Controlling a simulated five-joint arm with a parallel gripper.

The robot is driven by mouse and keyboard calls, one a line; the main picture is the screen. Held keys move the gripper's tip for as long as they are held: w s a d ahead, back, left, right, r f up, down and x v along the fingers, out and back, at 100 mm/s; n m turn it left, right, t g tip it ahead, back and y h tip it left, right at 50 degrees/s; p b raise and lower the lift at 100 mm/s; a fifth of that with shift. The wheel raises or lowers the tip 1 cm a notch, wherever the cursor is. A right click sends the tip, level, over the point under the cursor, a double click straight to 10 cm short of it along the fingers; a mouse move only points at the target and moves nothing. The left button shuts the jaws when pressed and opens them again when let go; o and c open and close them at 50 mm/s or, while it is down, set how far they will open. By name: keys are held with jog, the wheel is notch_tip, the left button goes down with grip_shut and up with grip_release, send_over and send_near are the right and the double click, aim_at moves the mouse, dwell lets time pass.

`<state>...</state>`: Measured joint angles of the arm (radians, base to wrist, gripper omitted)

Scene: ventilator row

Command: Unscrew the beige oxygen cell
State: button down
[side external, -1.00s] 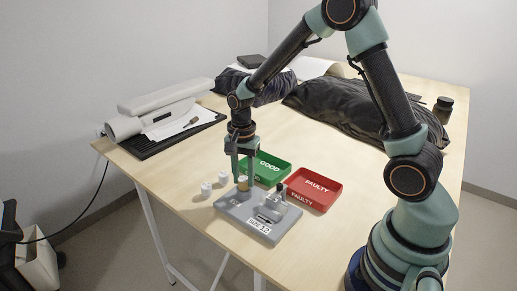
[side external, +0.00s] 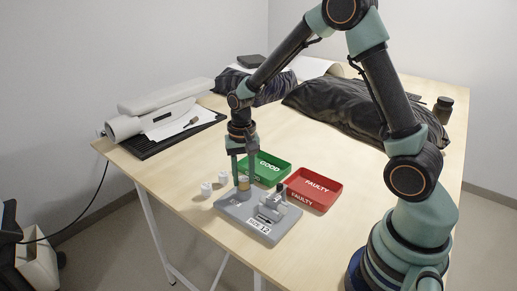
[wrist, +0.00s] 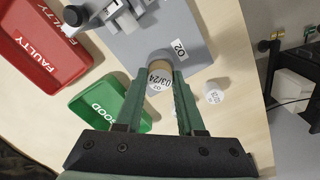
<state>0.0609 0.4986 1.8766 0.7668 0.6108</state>
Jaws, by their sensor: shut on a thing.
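The beige oxygen cell (side external: 243,184) stands upright at the back left part of the grey base plate (side external: 238,208). In the wrist view the cell (wrist: 160,72) shows a pale top marked "03/24" and sits beside an "O2" label on the plate. My gripper (side external: 241,180) points down over it, its two green fingers on opposite sides. In the wrist view my gripper (wrist: 160,78) has its fingertips closed against the cell's sides.
A green GOOD tray (side external: 287,172) stands behind the plate, and a red FAULTY tray (side external: 338,190) to its right. Two small white cells (side external: 206,190) (side external: 223,177) stand on the table left of the plate. A metal fitting (side external: 280,192) rises from the plate's right side.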

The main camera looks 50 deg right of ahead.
jog(key=n, duration=0.4)
jog(key=shift+n, duration=0.3)
jog(key=c, duration=0.6)
grip_release()
jog(key=shift+c, duration=0.2)
jog(key=m, duration=0.4)
jog(key=shift+m, duration=0.4)
jog(key=m, duration=0.4)
